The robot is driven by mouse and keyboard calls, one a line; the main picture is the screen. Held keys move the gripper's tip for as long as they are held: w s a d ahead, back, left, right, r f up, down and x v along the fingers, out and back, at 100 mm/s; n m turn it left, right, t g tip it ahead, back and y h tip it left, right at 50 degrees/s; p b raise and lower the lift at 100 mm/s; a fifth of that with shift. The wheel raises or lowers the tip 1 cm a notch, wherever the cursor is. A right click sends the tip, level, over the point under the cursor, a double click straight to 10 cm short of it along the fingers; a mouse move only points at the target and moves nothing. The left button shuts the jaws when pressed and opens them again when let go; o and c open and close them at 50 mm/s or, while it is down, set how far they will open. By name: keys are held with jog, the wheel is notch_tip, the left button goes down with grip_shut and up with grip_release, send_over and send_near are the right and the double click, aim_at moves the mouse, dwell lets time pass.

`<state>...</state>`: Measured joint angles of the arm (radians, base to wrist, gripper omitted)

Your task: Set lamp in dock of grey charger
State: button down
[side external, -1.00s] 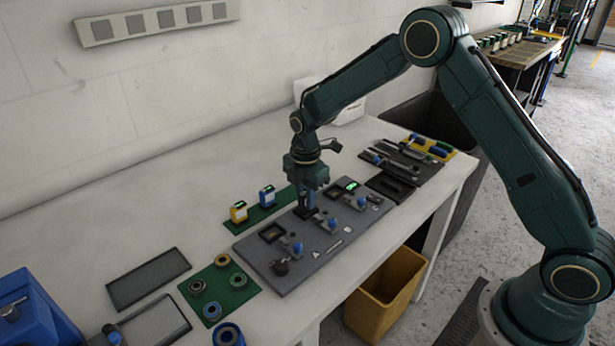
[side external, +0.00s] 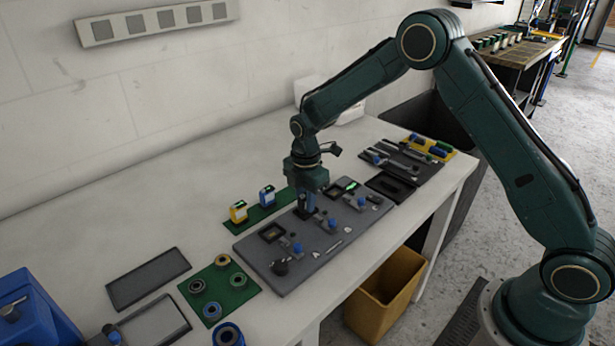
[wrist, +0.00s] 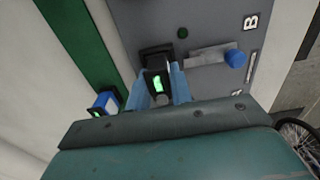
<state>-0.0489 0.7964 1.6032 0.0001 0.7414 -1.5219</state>
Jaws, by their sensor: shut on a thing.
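My gripper (side external: 309,203) points down over the middle dock of the grey charger board (side external: 317,252). It also shows in the wrist view (wrist: 163,92), its two bluish fingers closed on either side of a small dark lamp (wrist: 157,82) with a lit green display. The lamp is at the black middle dock (wrist: 156,55), which shows just beyond it. The fingers hide much of the lamp, and I cannot tell whether it is fully seated.
A yellow lamp (side external: 238,212) and a blue lamp (side external: 267,196) stand on a green strip (side external: 253,219) behind the board. Blue knobs, including one near the middle dock (side external: 332,225), rise from the board. A tool tray (side external: 410,160) lies to the right. The table's back left is clear.

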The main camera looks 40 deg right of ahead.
jog(key=c, duration=1.2)
grip_release()
jog(key=shift+o, duration=0.2)
notch_tip(320, 180, up, 14)
jog(key=shift+f, duration=0.1)
